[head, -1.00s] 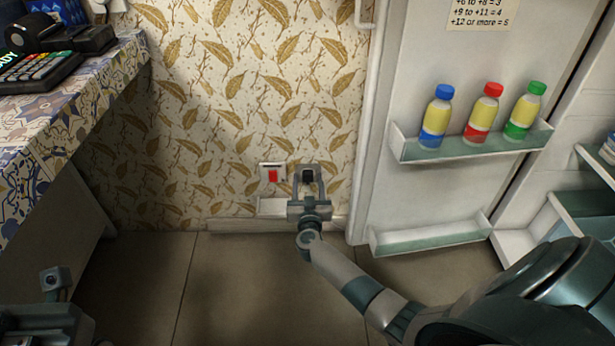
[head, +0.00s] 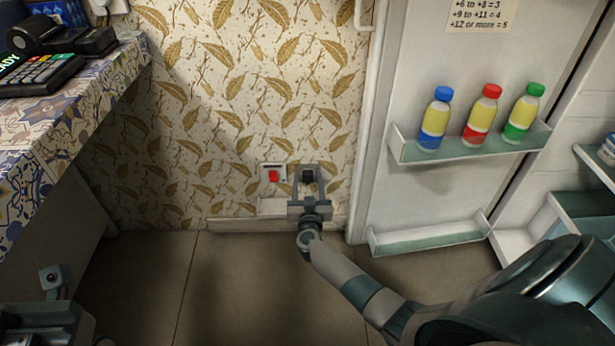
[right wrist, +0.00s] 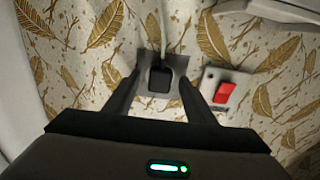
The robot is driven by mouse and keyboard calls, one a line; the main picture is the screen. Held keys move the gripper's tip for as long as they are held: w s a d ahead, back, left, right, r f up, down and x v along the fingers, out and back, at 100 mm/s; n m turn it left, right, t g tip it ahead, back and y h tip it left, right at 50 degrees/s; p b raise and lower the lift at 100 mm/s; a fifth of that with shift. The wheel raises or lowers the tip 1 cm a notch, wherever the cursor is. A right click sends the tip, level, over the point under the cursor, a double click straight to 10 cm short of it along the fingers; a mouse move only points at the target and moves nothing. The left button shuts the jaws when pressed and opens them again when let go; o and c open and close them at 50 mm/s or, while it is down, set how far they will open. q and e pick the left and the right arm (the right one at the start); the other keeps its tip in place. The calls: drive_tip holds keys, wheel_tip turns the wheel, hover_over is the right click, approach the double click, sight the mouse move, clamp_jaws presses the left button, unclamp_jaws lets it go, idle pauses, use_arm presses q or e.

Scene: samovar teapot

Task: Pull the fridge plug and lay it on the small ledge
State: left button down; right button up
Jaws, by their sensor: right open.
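The black fridge plug (head: 307,176) sits in the wall socket low on the papered wall. It also shows in the right wrist view (right wrist: 160,79), with its cord running upward there. My right gripper (head: 307,172) is open, one finger on each side of the plug. Both fingers reach close to the socket plate; the wrist view shows gaps between them and the plug. The small white ledge (head: 271,207) is just below the socket and switch, partly hidden by my gripper. My left gripper (head: 52,278) is partly visible at the lower left; its jaws are unclear.
A red switch (head: 272,175) is left of the socket. The open fridge door (head: 405,60), with bottles on a shelf (head: 470,150), stands to the right. A tiled counter (head: 75,95) is at the left. The floor (head: 240,285) between them is clear.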

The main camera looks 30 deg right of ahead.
sight(308, 179)
clamp_jaws()
drive_tip(key=shift+s+a, duration=0.1)
drive_tip(key=shift+s, duration=0.05)
drive_tip(key=shift+p+v, duration=1.35)
drive_tip(key=shift+v, duration=0.15)
drive_tip(key=shift+p+v, duration=0.9)
drive_tip(key=shift+v, duration=0.45)
